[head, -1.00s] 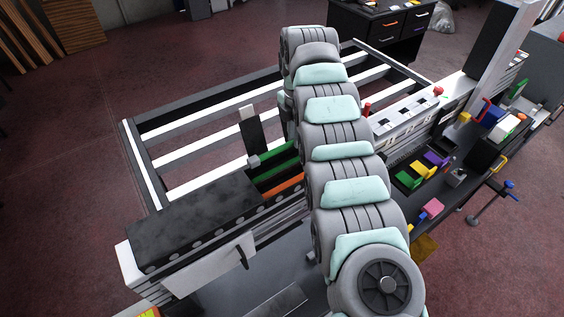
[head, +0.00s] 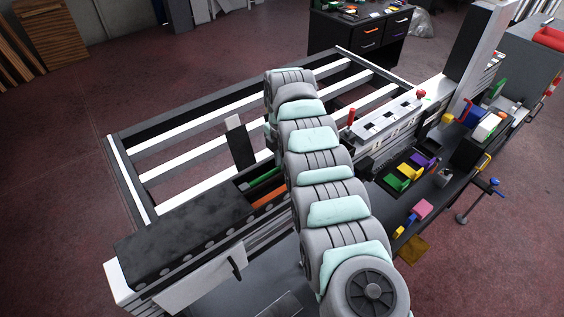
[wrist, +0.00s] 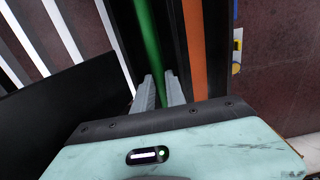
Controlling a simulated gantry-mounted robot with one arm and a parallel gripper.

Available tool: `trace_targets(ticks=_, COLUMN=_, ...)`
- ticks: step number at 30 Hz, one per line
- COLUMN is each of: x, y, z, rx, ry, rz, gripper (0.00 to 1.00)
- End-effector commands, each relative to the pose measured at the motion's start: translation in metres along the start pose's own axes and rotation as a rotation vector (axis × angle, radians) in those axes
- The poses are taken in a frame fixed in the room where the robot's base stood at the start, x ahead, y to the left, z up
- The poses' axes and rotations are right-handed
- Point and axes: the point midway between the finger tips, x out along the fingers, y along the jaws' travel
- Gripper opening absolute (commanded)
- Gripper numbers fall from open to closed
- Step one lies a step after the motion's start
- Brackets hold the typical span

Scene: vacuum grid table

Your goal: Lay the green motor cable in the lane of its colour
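A long green strip (wrist: 147,35) runs between dark walls in the wrist view, down to my gripper (wrist: 160,90). I cannot tell whether it is the cable, the coloured lane floor, or both. The two grey fingers stand a little apart with green showing between them; whether they grip it is unclear. An orange strip (wrist: 194,50) runs parallel on the right, beyond a dark divider. In the head view, part of a green strip (head: 264,178) and an orange strip (head: 269,199) show left of my arm, which hides the gripper and the rest of the strips.
The slatted table frame (head: 180,170) lies behind my arm. A long black cover (head: 180,235) lies left of the strips, and a dark upright plate (head: 240,142) stands behind them. Small coloured parts, including a green bin (head: 397,180), crowd the right side. A black drawer cabinet (head: 360,38) stands beyond.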

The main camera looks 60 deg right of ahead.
Motion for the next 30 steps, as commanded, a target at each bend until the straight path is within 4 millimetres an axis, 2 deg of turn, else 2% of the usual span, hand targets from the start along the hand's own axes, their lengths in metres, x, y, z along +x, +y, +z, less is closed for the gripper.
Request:
trace_targets(ticks=3, x=0.0, y=0.0, z=0.0, rx=0.0, ry=0.0, rz=0.0, gripper=0.25)
trace_targets(ticks=14, x=-0.006, y=0.001, z=0.0, rx=0.0, ry=-0.001, rz=0.002, gripper=0.25)
trace_targets(ticks=24, x=-0.063, y=0.003, z=-0.002, rx=-0.003, ry=-0.002, rz=0.003, gripper=0.25)
trace_targets(ticks=28, x=-0.079, y=0.002, z=-0.002, rx=-0.002, ry=-0.001, rz=0.004, gripper=0.25)
trace_targets(ticks=30, x=-0.097, y=0.0, z=0.001, rx=0.0, ry=-0.001, rz=0.0, gripper=0.25)
